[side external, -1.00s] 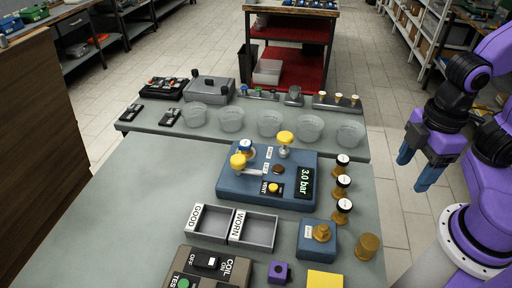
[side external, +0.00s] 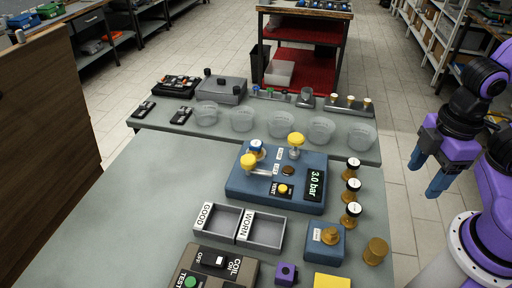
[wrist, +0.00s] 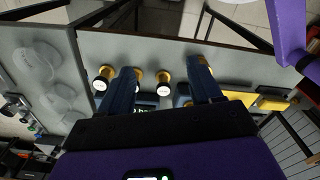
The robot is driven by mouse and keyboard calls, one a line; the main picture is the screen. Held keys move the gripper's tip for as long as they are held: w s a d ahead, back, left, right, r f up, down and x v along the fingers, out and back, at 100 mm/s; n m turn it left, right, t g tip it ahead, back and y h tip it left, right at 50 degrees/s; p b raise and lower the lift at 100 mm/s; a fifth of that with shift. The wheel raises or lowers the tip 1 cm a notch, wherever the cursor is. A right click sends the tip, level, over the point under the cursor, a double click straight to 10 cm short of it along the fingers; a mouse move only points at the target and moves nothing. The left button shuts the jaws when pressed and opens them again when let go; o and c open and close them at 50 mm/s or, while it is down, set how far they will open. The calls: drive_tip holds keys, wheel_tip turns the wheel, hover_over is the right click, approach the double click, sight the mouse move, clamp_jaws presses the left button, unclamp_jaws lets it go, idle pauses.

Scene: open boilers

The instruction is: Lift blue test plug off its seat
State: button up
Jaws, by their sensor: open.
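A small blue-topped part with a pale centre (side external: 256,146), which looks like the blue test plug, stands upright at the back left of the blue test block (side external: 240,183). A yellow knob (side external: 249,160) stands just in front of it, and another yellow knob (side external: 297,139) is to its right. The block's display reads 3.0 bar. My gripper (side external: 427,172) is off the right side of the bench, well away from the plug. Its blue fingers are apart and empty. In the wrist view my gripper (wrist: 162,72) also shows empty, and I cannot make out the plug there.
Several white-topped brass parts (side external: 351,190) line the block's right side. A blue block with a brass fitting (side external: 324,240) and a brass cylinder (side external: 375,251) stand in front. GOOD and WORN trays (side external: 262,231) are front left. Clear bowls (side external: 282,124) line the back. The bench's left is clear.

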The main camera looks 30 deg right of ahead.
drive_tip(key=shift+c, duration=0.2)
wheel_tip(320, 180, up, 8)
drive_tip(key=n, duration=1.4)
hover_over(256, 143)
wheel_tip(256, 143, down, 18)
drive_tip(key=shift+r, duration=0.25)
clamp_jaws()
drive_tip(key=shift+r, duration=2.65)
